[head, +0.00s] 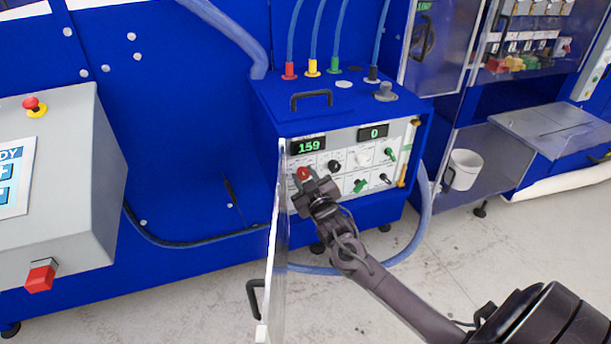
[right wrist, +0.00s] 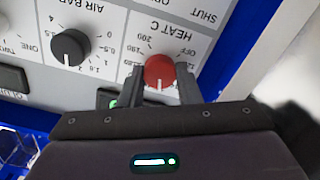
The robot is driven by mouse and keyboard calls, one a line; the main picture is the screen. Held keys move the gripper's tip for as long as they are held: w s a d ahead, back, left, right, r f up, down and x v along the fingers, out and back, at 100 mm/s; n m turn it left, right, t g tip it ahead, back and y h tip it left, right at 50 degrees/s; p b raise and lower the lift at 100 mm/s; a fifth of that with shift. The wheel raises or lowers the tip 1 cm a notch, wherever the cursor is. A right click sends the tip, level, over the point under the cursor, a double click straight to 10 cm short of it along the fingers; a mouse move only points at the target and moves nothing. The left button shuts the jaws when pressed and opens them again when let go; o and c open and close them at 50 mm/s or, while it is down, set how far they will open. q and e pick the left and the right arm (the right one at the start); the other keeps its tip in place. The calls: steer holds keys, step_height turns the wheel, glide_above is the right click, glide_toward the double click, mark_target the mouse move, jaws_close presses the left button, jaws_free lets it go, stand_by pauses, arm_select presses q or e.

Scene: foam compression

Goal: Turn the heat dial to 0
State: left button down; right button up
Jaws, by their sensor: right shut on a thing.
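The red heat dial (head: 304,173) sits on the lower left of the white control panel on the blue cabinet. In the right wrist view the red dial (right wrist: 159,71) shows under the upside-down label "HEAT C", with "200" and "OFF" marked around it. Its white line points toward the bottom of that picture. My right gripper (head: 310,181) is at the panel, shut on the dial, with one finger on each side of it. The green display (head: 308,146) above the dial reads 159. My left gripper is not in view.
A black air knob (right wrist: 70,47) sits beside the dial. A second display (head: 374,132) reads 0. An open clear door (head: 276,245) stands just left of the panel, close to my right gripper. Green knobs (head: 360,185) lie to the right.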

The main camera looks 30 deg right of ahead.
steer(key=n+p, duration=0.1)
steer(key=n, duration=0.4)
steer(key=shift+n, duration=0.4)
steer(key=n+p, duration=0.1)
steer(key=n, duration=0.5)
steer(key=n+p, duration=0.1)
steer(key=n, duration=0.5)
steer(key=shift+f+n, duration=0.15)
steer(key=shift+n, duration=0.15)
steer(key=n+p, duration=0.1)
steer(key=n, duration=0.4)
steer(key=shift+f, duration=0.1)
steer(key=shift+n, duration=0.3)
steer(key=o, duration=1)
steer(key=b+v, duration=0.1)
steer(key=v, duration=0.7)
